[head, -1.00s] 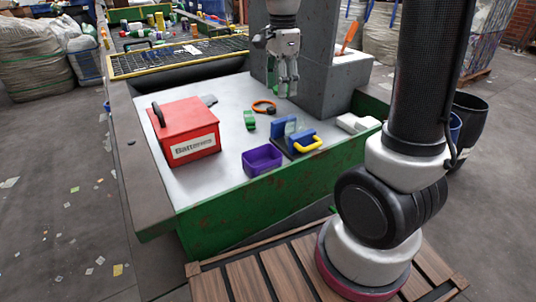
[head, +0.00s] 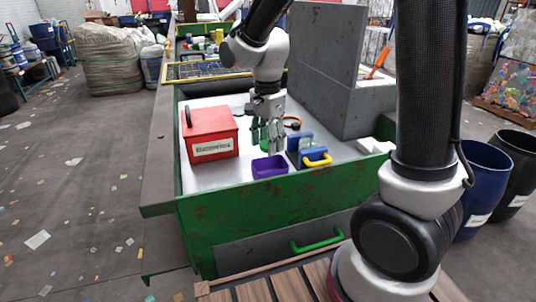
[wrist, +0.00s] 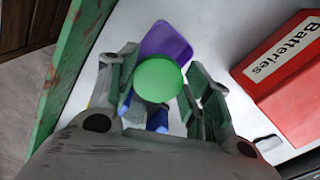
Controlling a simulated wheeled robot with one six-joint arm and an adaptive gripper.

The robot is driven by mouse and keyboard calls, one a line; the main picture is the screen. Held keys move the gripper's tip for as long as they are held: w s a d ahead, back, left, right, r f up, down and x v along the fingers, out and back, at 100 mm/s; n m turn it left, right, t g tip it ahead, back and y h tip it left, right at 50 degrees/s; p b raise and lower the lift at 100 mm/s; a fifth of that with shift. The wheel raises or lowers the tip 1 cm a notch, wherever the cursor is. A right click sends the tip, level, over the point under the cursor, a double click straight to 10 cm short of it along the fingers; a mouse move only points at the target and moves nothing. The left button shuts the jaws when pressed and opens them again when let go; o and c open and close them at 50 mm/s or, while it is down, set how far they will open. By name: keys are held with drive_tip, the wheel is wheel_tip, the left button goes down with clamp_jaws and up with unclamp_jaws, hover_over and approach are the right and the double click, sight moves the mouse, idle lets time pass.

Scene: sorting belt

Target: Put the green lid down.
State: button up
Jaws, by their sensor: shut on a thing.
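The green lid (wrist: 158,79) is a round bright green disc between my fingertips in the wrist view. My gripper (head: 268,142) is shut on it, above the pale worktop (head: 213,178). In the head view the fingers hide most of what is behind them; a bit of green shows there, and I cannot tell if it is the lid. A purple open bin (head: 269,167) stands just below and in front of the gripper in the head view. The bin also shows partly behind the lid in the wrist view (wrist: 165,42).
A red batteries box (head: 209,132) stands left of the gripper. A blue item with a yellow handle (head: 317,159) stands right of the purple bin. A grey block (head: 338,75) rises behind on the right. Bare worktop lies between the red box and the bin.

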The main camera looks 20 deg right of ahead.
drive_tip(key=shift+f, duration=1.8)
drive_tip(key=shift+f, duration=0.1)
drive_tip(key=shift+f, duration=0.5)
drive_tip(key=o, duration=0.6)
